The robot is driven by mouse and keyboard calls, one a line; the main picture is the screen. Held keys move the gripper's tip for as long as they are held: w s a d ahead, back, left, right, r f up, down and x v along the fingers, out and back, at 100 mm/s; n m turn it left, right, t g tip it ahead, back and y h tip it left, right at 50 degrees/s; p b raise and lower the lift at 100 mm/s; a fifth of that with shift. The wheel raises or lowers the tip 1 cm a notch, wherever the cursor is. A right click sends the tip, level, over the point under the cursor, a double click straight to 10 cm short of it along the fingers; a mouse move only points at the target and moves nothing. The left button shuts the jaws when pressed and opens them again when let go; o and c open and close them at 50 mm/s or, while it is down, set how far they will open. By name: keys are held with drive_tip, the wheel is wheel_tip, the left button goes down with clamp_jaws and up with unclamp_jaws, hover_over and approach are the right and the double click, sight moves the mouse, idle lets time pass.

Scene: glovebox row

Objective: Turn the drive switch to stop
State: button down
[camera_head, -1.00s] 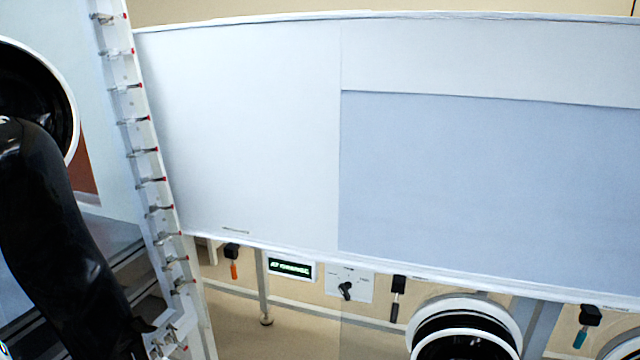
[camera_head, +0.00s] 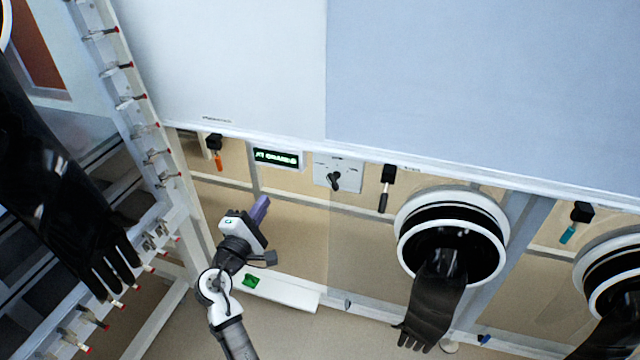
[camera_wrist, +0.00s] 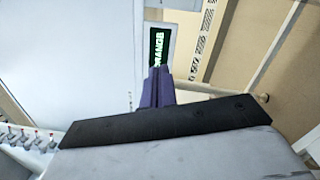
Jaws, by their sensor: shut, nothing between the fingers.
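The drive switch (camera_head: 335,181) is a small black rotary knob on a pale plate (camera_head: 352,176) under the edge of the big white panel in the head view. Its exact pointing direction is too small to tell. My gripper (camera_head: 261,205) has purple fingers, is shut and holds nothing. It is below and left of the switch, apart from it, under the green-lit display (camera_head: 276,157). In the wrist view the shut fingers (camera_wrist: 157,82) stand in front of the display (camera_wrist: 158,45), and the switch does not show.
Handles hang on either side: an orange one (camera_head: 218,160) left, a black one (camera_head: 384,190) right. A glove port with a black glove (camera_head: 432,300) is farther right. A rack with red-tipped pegs (camera_head: 130,98) and another black glove (camera_head: 60,190) stand left. A white shelf (camera_head: 290,293) lies below.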

sight(328, 180)
drive_tip(key=w+d+h+p, duration=0.1)
drive_tip(key=w+d+p, duration=0.1)
drive_tip(key=d, duration=0.4)
drive_tip(key=w+d+g+h+p, duration=0.1)
drive_tip(key=w+d+p, duration=0.1)
drive_tip(key=w+d, duration=0.3)
drive_tip(key=shift+d+h, duration=0.3)
drive_tip(key=shift+d, duration=0.75)
drive_tip(key=shift+d+r+m+g, duration=0.3)
drive_tip(key=shift+m+g, duration=0.1)
drive_tip(key=shift+m, duration=0.1)
drive_tip(key=m, duration=0.1)
drive_tip(key=m+g, duration=0.1)
drive_tip(key=m, duration=0.1)
drive_tip(key=m+b, duration=0.1)
drive_tip(key=shift+s+d+r+m, duration=0.15)
drive_tip(key=shift+d+r+m, duration=0.2)
drive_tip(key=shift+r+m, duration=0.05)
drive_tip(key=shift+d, duration=0.1)
